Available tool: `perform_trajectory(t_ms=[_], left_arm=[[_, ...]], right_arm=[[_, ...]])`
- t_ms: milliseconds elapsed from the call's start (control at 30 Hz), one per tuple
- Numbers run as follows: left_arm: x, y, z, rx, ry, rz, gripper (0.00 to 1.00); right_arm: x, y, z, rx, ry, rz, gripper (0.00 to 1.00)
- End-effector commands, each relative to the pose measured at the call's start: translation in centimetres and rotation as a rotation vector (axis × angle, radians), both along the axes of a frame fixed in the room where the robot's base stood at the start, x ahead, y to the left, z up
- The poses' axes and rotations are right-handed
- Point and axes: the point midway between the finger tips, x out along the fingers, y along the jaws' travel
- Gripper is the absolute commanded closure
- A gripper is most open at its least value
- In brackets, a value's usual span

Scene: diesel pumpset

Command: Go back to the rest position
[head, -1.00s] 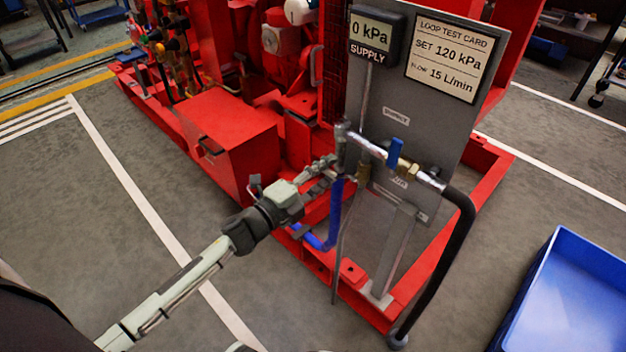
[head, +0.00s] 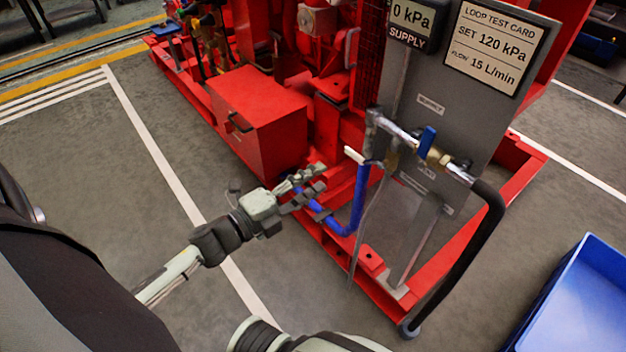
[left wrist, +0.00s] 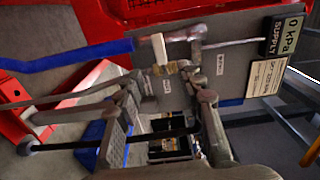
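My left gripper (head: 322,180) is left of the test panel (head: 412,220), its fingers apart and empty. It is clear of the panel's pipework, in front of the red frame. In the left wrist view its fingers (left wrist: 165,140) stand wide apart with nothing gripped between them. My right gripper is not in view. The hose also shows in the left wrist view (left wrist: 75,55).
The supply display (head: 412,22) reads 0 kPa; the card (head: 495,50) says SET 120 kPa. A blue-handled valve (head: 427,142) and a black hose (head: 487,245) are on the panel. A blue bin (head: 570,300) stands at lower right. Floor at left is clear.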

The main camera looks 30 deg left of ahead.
Motion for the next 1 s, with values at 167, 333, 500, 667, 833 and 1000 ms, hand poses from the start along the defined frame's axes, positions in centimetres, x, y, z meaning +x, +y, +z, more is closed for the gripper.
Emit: perform_trajectory(t_ms=[167, 333, 500, 667, 833, 1000], left_arm=[[0.0, 0.0, 0.0, 0.0, 0.0, 0.0, 0.62], [0.3, 0.6, -0.4, -0.03, 0.026, 0.04, 0.62], [1.0, 4.2, -3.9, -0.251, 0.222, 0.305, 0.62], [-2.2, 6.8, -11.4, -0.577, 0.558, 0.679, 0.62], [-9.1, 5.0, -18.2, -0.827, 0.915, 1.007, 0.62], [-14.4, 2.2, -20.9, -0.925, 1.143, 1.194, 0.62]], right_arm=[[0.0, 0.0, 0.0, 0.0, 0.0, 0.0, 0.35], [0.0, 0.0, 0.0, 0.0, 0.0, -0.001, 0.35], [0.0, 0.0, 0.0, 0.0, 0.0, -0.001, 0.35], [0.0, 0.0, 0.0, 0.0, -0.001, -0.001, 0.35], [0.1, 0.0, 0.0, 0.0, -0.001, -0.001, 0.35], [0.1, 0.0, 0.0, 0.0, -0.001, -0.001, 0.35]])
